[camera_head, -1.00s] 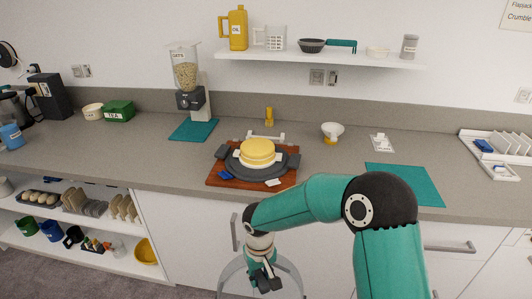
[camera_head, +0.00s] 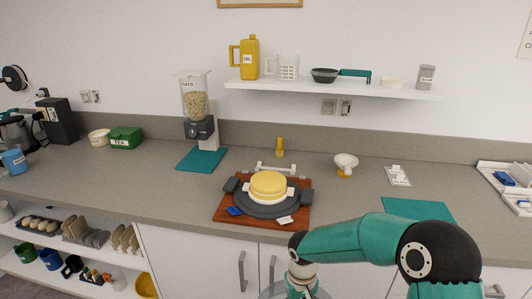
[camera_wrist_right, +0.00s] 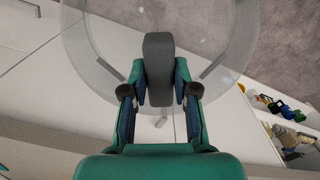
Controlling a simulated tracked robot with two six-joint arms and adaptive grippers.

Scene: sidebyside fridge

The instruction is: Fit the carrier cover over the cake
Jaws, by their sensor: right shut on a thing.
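The yellow round cake (camera_head: 268,184) sits on a dark grey carrier base (camera_head: 250,204) with lugs at its sides. The base lies on a reddish-brown board (camera_head: 224,214) on the counter. My right gripper (camera_head: 302,292) is at the bottom edge of the head view, in front of the cabinets, lower in the picture than the cake. In the right wrist view the right gripper (camera_wrist_right: 158,92) is shut on the dark grey handle (camera_wrist_right: 158,62) of the clear, round carrier cover (camera_wrist_right: 92,62). Most of the cover is cut off in the head view. My left gripper is not in view.
Behind the cake are a white bar-shaped item (camera_head: 276,168) and a yellow bottle (camera_head: 280,147). A dispenser (camera_head: 197,110) stands back left. The counter between cake and teal mat (camera_head: 420,209) is largely clear.

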